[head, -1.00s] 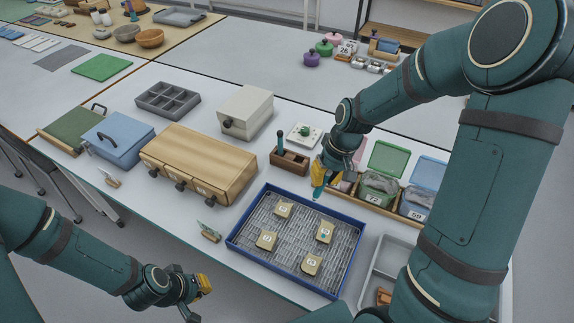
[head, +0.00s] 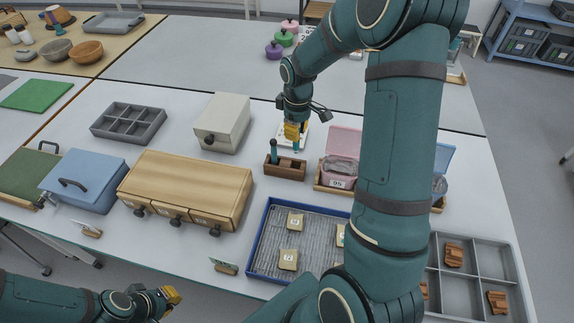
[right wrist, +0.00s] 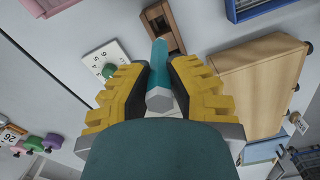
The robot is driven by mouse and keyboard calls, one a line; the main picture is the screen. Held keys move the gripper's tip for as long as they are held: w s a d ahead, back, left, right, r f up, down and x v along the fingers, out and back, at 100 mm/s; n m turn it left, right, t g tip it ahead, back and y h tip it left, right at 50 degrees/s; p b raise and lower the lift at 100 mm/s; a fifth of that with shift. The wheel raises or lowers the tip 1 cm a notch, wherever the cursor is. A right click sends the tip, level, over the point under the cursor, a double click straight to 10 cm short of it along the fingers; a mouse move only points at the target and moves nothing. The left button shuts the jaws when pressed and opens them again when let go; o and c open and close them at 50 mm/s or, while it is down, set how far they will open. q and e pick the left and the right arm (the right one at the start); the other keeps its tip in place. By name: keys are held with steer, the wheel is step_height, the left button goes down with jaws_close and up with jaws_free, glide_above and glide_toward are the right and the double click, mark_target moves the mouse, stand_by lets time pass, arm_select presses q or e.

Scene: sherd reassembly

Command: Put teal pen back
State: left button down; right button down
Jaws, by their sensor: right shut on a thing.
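My right gripper (head: 293,132) is shut on the teal pen (right wrist: 159,75), which points down from the yellow fingers. In the head view the pen's lower end (head: 297,149) shows just behind the wooden pen holder (head: 285,172), above the table. In the right wrist view the holder (right wrist: 163,30) lies just beyond the pen; they look apart. Another dark teal pen (head: 274,151) stands upright in the holder's left part. My left gripper (head: 170,296) is low at the left, near the table's front edge, away from the holder; its opening cannot be made out.
A white card with a green knob (right wrist: 108,62) lies beside the holder. A wooden drawer chest (head: 187,185) stands left of it. A pink-lidded box (head: 341,160) stands right. The blue-rimmed tray (head: 264,222) with sherds lies in front, partly behind my right arm.

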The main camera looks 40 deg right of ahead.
mark_target(296, 152)
step_height(296, 152, down, 5)
steer(key=shift+s+r+b, duration=0.1)
steer(key=shift+b, duration=0.3)
steer(key=shift+f+b, duration=0.4)
steer(key=shift+f, duration=1.95)
steer(key=shift+f+b, duration=0.4)
steer(key=shift+f, duration=0.1)
steer(key=c, duration=1)
jaws_free()
steer(key=shift+r+p, duration=0.45)
steer(key=shift+r, duration=0.1)
step_height(296, 152, up, 12)
steer(key=shift+p, duration=1.05)
